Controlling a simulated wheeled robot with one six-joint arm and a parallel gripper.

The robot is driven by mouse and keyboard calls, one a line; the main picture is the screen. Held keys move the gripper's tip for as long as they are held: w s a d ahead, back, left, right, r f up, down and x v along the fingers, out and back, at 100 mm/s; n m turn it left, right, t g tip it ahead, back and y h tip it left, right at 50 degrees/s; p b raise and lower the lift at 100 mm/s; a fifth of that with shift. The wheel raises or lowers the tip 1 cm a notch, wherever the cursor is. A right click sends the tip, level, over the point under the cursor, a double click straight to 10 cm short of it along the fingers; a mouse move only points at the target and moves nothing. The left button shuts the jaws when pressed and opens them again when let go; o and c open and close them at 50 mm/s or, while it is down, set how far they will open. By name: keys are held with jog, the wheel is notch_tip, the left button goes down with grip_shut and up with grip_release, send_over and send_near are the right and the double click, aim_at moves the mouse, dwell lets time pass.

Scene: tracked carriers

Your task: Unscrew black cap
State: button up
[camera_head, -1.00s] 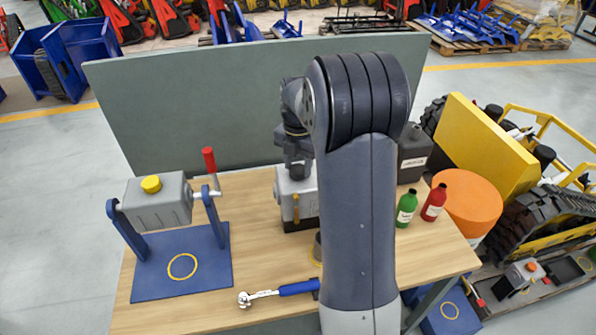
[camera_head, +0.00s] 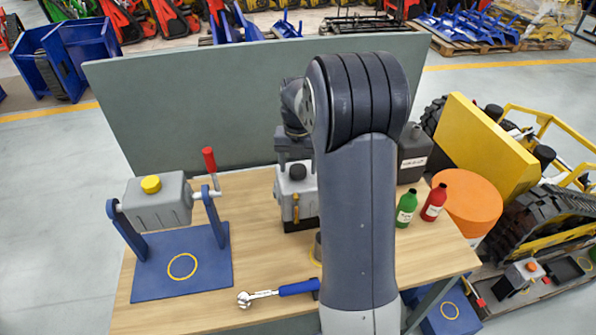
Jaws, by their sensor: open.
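The black cap (camera_head: 298,171) sits on top of a small grey-white block (camera_head: 285,204) with a yellow handle on its front and a dark base, near the back middle of the table. My gripper (camera_head: 292,156) is just above the cap and is open, with nothing seen between its fingers. Its fingertips are small and dark here, and my arm hides the right side of the block. A gap seems to show between gripper and cap, though its size is hard to tell.
A grey tank with a yellow cap (camera_head: 151,184) hangs on a blue stand (camera_head: 200,280) at left. A blue-handled ratchet (camera_head: 298,288) lies in front. Green (camera_head: 406,209) and red (camera_head: 434,204) bottles and a dark canister (camera_head: 413,158) stand at right. A grey panel (camera_head: 200,100) closes the back.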

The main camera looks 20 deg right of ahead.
jog(key=m, duration=2.1)
jog(key=shift+m, duration=0.3)
jog(key=m, duration=0.7)
jog(key=shift+m, duration=0.3)
jog(key=shift+r, duration=0.1)
jog(key=shift+c, duration=0.2)
